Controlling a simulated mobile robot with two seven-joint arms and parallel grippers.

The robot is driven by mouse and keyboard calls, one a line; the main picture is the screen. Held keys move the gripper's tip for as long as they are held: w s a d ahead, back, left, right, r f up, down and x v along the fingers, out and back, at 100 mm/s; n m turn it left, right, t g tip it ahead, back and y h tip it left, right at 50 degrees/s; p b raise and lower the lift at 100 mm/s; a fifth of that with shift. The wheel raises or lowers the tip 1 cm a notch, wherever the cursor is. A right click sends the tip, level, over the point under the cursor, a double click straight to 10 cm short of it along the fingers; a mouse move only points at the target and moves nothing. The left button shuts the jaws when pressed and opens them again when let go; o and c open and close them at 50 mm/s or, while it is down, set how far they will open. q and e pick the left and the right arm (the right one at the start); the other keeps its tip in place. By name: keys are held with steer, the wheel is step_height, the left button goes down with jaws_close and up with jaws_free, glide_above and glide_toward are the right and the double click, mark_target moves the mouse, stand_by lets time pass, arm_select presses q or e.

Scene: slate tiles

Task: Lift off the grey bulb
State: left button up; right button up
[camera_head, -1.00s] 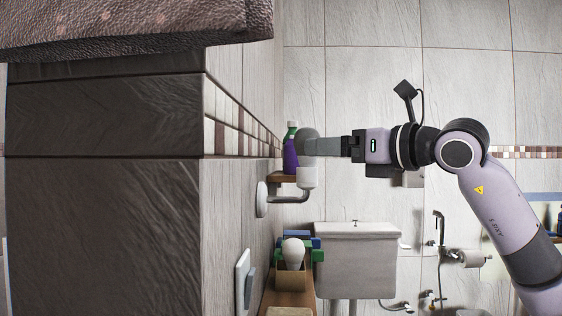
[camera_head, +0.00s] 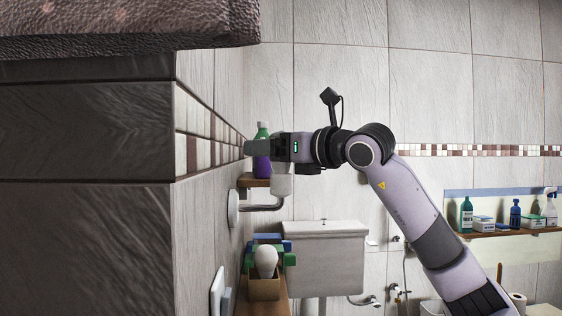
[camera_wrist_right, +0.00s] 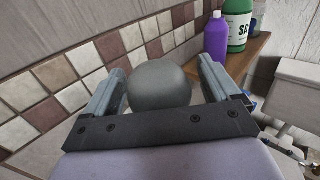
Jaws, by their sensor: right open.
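The grey bulb (camera_wrist_right: 160,82) is round and sits between the two fingers of my right gripper (camera_wrist_right: 163,66) in the right wrist view. The fingers stand on either side of it, apart, and I see a gap at least on the left side. In the head view my right gripper (camera_head: 256,147) comes in from the right and hides the bulb. Below it is the white socket (camera_head: 281,182) of a wall lamp with a bent metal arm (camera_head: 262,207). My left gripper is not in view.
A purple bottle (camera_wrist_right: 217,38) and a green bottle (camera_wrist_right: 238,28) stand on a wooden shelf (camera_wrist_right: 250,50) close by. The tiled wall (camera_wrist_right: 60,80) runs along the left. Lower down, a white bulb (camera_head: 266,262) sits in an open box (camera_head: 264,289). A toilet cistern (camera_head: 325,265) stands beside it.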

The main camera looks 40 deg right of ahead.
steer(key=c, duration=0.9)
steer(key=shift+r, duration=0.1)
steer(key=shift+r+p, duration=0.3)
steer(key=shift+r, duration=0.25)
step_height(320, 180, up, 19)
steer(key=p, duration=0.6)
steer(key=shift+f, duration=0.15)
